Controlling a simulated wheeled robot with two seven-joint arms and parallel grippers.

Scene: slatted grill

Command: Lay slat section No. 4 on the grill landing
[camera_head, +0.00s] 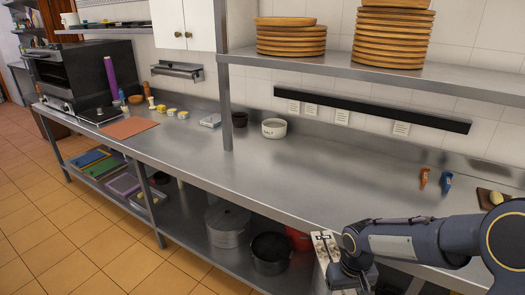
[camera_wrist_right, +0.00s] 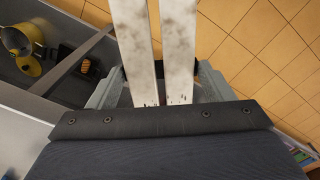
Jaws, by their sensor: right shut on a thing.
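My right gripper (camera_wrist_right: 160,78) is shut on a slat section (camera_wrist_right: 179,45). In the right wrist view the section shows as two long, pale, dirt-flecked strips with a narrow gap between them, running from between the fingers to the top edge. In the head view the slat section (camera_head: 325,244) is a small pale piece at the counter's front edge, beside my right arm, and much of it is hidden or cut off. No number can be read on it. I cannot make out a grill landing. My left gripper is in neither view.
The long steel counter (camera_head: 270,170) is clear in its middle. A salt bowl (camera_head: 274,128) stands near the back. A shelf (camera_head: 380,77) with stacked wooden plates hangs above. Pots (camera_head: 228,224) stand below.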

